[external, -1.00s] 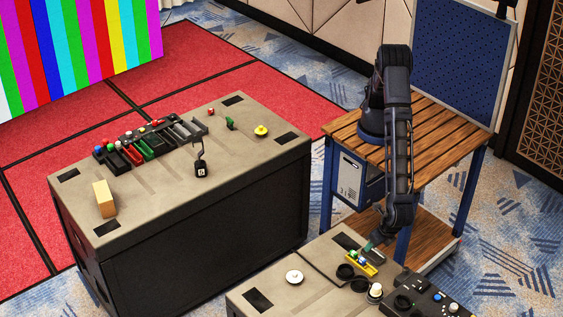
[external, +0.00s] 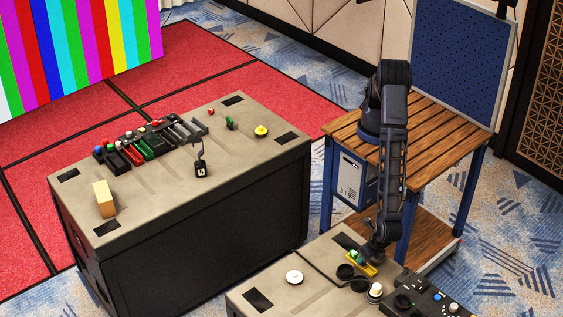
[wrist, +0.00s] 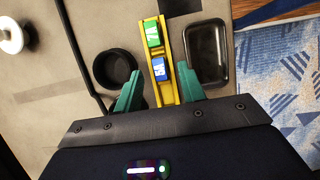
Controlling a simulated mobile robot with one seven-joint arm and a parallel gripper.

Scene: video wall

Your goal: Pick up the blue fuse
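The blue fuse (wrist: 161,75) lies in a narrow yellow holder (wrist: 171,99) in the wrist view. A green fuse (wrist: 152,34) sits in the same holder, farther from my gripper. My gripper (wrist: 158,68) is open, with one green finger to each side of the blue fuse and visible gaps between. Whether the fingers are level with the fuse or above it is hard to tell. In the external view my gripper (external: 373,251) is down at the yellow holder (external: 366,269) and covers part of it; the blue fuse is not clear there.
A round black cup (wrist: 115,69) stands left of the holder and a black tray (wrist: 208,54) stands close on its right. A white round object (external: 294,277) lies farther left. A control panel (external: 425,300) is at the table's right.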

